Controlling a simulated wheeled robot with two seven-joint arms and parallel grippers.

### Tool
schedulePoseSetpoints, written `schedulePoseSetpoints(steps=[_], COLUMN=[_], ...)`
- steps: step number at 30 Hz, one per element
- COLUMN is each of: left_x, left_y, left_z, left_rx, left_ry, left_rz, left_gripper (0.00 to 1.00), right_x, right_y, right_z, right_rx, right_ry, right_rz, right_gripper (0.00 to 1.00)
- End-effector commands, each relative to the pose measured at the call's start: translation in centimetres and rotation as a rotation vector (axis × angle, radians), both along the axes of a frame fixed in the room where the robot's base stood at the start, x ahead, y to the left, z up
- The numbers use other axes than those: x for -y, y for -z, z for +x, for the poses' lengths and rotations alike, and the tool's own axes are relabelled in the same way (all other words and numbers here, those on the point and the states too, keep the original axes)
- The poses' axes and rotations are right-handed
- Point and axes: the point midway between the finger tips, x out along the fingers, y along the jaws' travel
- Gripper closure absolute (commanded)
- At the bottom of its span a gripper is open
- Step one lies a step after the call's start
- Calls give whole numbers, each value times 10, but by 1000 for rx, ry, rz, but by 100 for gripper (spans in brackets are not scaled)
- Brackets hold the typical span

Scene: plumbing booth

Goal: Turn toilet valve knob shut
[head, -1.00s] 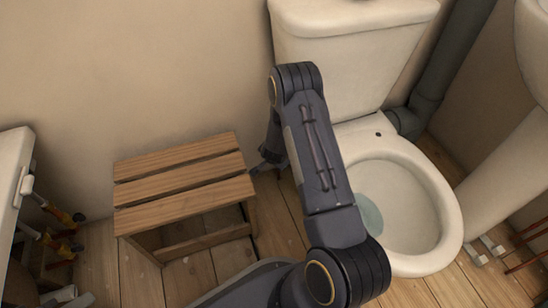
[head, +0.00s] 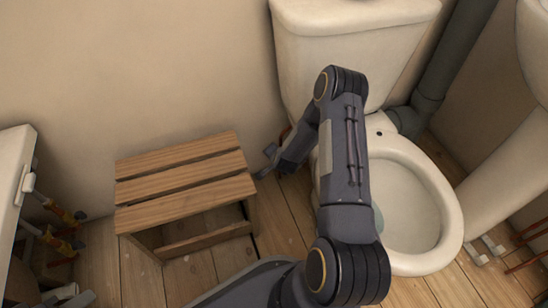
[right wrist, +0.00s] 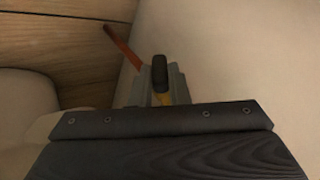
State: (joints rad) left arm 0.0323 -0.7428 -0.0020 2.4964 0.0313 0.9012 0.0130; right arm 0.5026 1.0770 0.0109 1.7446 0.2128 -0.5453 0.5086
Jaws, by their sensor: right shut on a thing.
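The valve knob (right wrist: 159,70) is a small dark oblong handle in the right wrist view. A yellowish valve part shows just below it, and a copper-coloured pipe (right wrist: 121,46) rises to the upper left. My right gripper (right wrist: 158,88) is shut on the knob, its grey fingers on either side. In the head view my right gripper (head: 271,164) is low beside the toilet, near the stool's right end; the knob cannot be made out there. The toilet (head: 440,225) stands right of my arm. My left gripper is not in view.
A wooden slatted stool (head: 185,180) stands left of my gripper, close to it. The wall (head: 140,70) is behind. A white basin (head: 535,50) is at the right, and a white cabinet or panel edge (head: 12,175) at the left.

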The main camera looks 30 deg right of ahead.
Motion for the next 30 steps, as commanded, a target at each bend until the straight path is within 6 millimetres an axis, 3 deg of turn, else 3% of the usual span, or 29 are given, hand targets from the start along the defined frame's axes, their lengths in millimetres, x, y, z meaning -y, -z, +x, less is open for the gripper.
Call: schedulePoseSetpoints(steps=[12, 13, 17, 26, 30], left_x=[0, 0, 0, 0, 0], left_y=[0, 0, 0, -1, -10], left_z=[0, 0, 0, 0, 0], left_rx=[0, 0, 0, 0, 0], left_ry=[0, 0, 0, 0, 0], left_rz=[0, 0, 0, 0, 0], left_gripper=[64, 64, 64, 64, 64], right_x=[5, 5, 5, 2, -1], right_y=[0, 0, -1, -2, -15], right_z=[-1, -1, 0, -1, -10], right_rx=[30, 30, 31, 30, 28], right_ry=[8, 9, 9, 5, 5], right_rz=[3, 4, 3, 7, 8], right_gripper=[100, 81, 64, 63, 63])
